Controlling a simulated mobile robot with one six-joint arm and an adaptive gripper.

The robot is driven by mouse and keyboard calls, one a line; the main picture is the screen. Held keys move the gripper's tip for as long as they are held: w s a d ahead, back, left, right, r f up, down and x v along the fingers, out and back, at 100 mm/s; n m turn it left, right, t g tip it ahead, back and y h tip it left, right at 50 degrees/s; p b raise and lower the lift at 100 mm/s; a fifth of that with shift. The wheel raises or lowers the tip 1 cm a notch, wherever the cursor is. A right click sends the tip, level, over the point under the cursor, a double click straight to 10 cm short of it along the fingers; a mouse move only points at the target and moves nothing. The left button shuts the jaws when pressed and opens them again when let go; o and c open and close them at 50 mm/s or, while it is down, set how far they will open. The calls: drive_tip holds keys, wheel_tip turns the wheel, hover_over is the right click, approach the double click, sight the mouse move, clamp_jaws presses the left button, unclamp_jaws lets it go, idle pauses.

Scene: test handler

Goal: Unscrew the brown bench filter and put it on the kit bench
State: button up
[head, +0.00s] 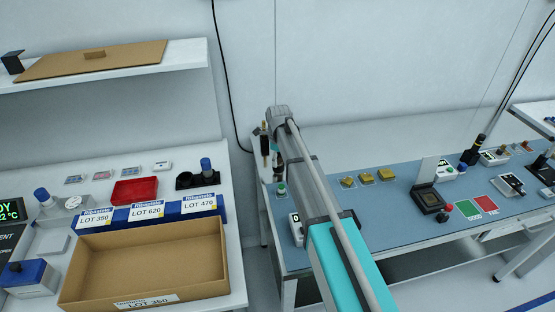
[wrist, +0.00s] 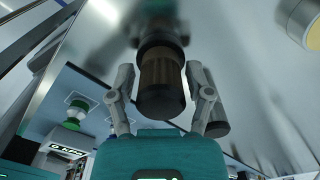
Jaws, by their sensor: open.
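The brown filter (wrist: 160,78) is a dark brown cylinder hanging below a darker collar in the wrist view. My gripper (wrist: 160,72) is open, with one finger on each side of the filter. Gaps show between the fingers and the filter, and I see no firm contact. In the head view my arm hides most of this spot at the back left of the blue-topped bench (head: 400,222). A small brass-brown upright part (head: 265,145) shows beside the arm there. I cannot tell which bench is the kit bench.
A white bench at left holds an open cardboard box (head: 150,262), a red tray (head: 134,191) and blue lot bins (head: 160,211). A green-topped button (head: 281,188), yellow blocks (head: 366,178) and a dark socket unit (head: 428,200) stand on the blue top.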

drive_tip(key=m, duration=0.6)
drive_tip(key=shift+m, duration=0.3)
drive_tip(key=c, duration=0.8)
drive_tip(key=shift+c, duration=0.2)
drive_tip(key=n, duration=0.5)
drive_tip(key=shift+n, duration=0.3)
drive_tip(key=n, duration=0.5)
drive_tip(key=shift+s+n, duration=0.1)
drive_tip(key=shift+n, duration=0.3)
drive_tip(key=shift+n, duration=0.3)
